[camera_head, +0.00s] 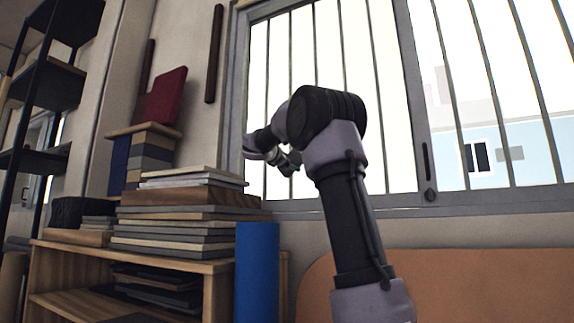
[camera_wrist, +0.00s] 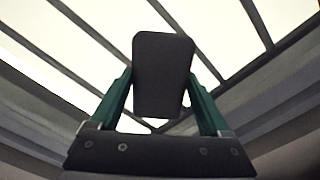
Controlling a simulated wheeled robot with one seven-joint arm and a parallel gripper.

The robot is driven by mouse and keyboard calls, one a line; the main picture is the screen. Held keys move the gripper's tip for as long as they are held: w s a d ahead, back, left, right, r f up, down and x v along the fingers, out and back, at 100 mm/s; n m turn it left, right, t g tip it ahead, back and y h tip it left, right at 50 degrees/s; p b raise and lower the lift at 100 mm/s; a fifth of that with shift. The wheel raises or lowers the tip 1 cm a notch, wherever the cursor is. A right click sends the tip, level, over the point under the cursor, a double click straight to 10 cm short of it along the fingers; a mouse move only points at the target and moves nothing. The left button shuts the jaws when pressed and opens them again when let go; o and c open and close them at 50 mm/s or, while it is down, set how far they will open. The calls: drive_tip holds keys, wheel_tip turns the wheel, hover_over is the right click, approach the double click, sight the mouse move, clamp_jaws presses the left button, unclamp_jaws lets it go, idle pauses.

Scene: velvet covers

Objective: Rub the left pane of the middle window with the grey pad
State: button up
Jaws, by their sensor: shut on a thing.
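The window's left pane (camera_head: 387,60) is bright white behind thin dark bars, in a grey frame, in the head view. The barred pane (camera_wrist: 107,18) also fills the upper part of the wrist view. My gripper (camera_wrist: 162,95) has green fingers shut on the sides of a dark grey pad (camera_wrist: 163,62). The pad stands up between the fingers, in front of the pane. I cannot tell whether it touches the glass. In the head view my arm crosses the pane, and its wrist is at the pane's lower left; the pad is hidden there.
Stacked boards (camera_head: 170,240) lie on a wooden shelf (camera_head: 222,290) at left. A blue roll (camera_head: 257,270) stands beside it. An orange panel (camera_head: 470,285) is below the window. The window's right pane (camera_head: 480,60) shows a pale blue building. A black shelf rack (camera_head: 50,90) stands far left.

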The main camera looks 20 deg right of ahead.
drive_tip(key=shift+s+d, duration=0.9)
drive_tip(key=shift+s, duration=0.2)
drive_tip(key=shift+w+a, duration=1.3)
drive_tip(key=shift+w, duration=0.3)
drive_tip(key=v, duration=0.6)
drive_tip(key=shift+a, duration=0.1)
drive_tip(key=v, duration=0.3)
